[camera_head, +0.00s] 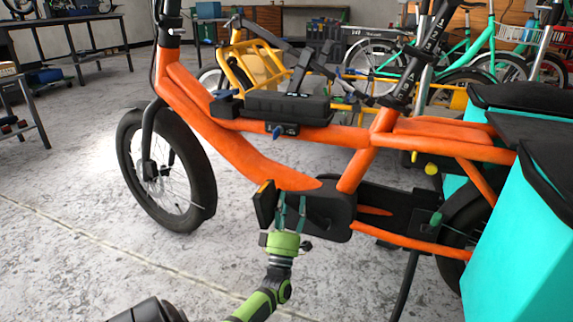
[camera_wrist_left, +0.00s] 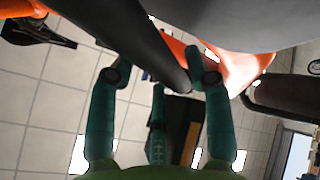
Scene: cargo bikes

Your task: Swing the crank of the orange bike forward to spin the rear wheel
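The orange cargo bike (camera_head: 235,150) stands across the head view, front wheel (camera_head: 165,170) at left. Its rear wheel (camera_head: 452,225) is partly hidden behind turquoise bags (camera_head: 530,240). A black pedal (camera_head: 265,204) with an orange edge is beside the dark crank housing (camera_head: 330,210). My left gripper (camera_head: 291,198) is at the pedal and crank, fingers pointing up and apart. In the left wrist view, a dark bar (camera_wrist_left: 140,45), apparently the crank arm, runs between the open fingertips (camera_wrist_left: 160,72). Contact is unclear. The pedal (camera_wrist_left: 185,125) shows behind the fingers. My right gripper is not in view.
A thin dark stand (camera_head: 408,285) reaches down below the orange frame. Other bikes (camera_head: 375,60) and workbenches (camera_head: 80,30) are in the background. The concrete floor (camera_head: 70,210) at the left is clear.

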